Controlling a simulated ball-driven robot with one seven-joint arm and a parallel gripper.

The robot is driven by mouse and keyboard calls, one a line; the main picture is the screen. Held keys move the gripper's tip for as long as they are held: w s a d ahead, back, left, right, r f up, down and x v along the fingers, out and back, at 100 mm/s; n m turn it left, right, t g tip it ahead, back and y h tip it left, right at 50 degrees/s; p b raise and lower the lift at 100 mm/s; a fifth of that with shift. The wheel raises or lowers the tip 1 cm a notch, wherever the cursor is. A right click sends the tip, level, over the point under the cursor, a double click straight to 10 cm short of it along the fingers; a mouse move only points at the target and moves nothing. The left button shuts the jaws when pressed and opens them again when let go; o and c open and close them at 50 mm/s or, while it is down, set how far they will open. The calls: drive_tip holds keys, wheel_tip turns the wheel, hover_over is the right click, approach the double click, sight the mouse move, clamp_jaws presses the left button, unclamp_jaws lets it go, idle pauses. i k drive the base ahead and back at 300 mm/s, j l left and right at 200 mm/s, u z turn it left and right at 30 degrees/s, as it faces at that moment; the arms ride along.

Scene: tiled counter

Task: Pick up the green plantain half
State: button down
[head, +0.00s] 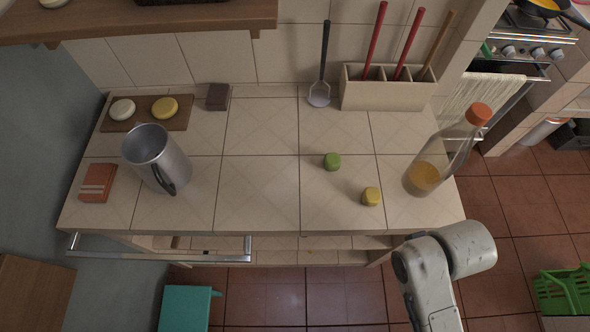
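The green plantain half (332,161) is a small, short green piece. It sits on the tiled counter (262,190), right of the middle, with bare tiles around it. A similar yellow piece (371,196) lies nearer the front edge, to its lower right. My arm shows at the lower right, in front of the counter and apart from both pieces. My gripper does not show, so I cannot see its fingers.
A glass bottle (425,176) with an orange cap stands right of the pieces. A metal mug (158,160) stands at left. A utensil holder (388,95) is at the back. A metal rail (160,257) runs along the front. The counter's middle is clear.

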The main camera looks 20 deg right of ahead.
sight(332, 161)
drive_tip(key=z, duration=1.3)
drive_tip(key=u, duration=1.3)
drive_tip(key=k+z, duration=0.45)
drive_tip(key=i+l, duration=0.05)
drive_tip(key=i, duration=0.05)
